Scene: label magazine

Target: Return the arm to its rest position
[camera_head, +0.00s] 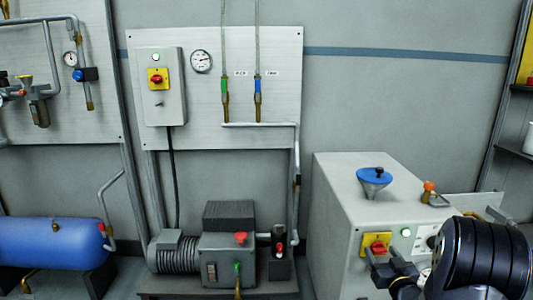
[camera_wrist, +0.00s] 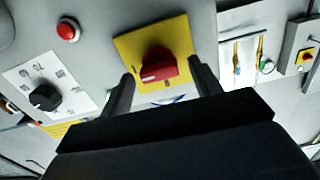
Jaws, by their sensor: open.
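My gripper (camera_head: 382,264) is at the lower right in the head view, in front of the grey machine box (camera_head: 337,215). In the wrist view my gripper (camera_wrist: 163,84) is open, with one dark finger on each side of the red rotary knob (camera_wrist: 158,66) on its yellow plate (camera_wrist: 180,36). I cannot tell whether the fingers touch the knob or plate. The red knob (camera_head: 378,247) also shows in the head view, partly covered by my gripper. My dark arm covers the lower right corner there. Nothing is held.
A blue funnel (camera_head: 374,178) and an orange-topped valve (camera_head: 429,188) stand on the box. A red button (camera_wrist: 68,30) and a black dial (camera_wrist: 45,97) are near the knob. A pump (camera_head: 228,258) stands left; a shelf (camera_head: 516,150) is at the right edge.

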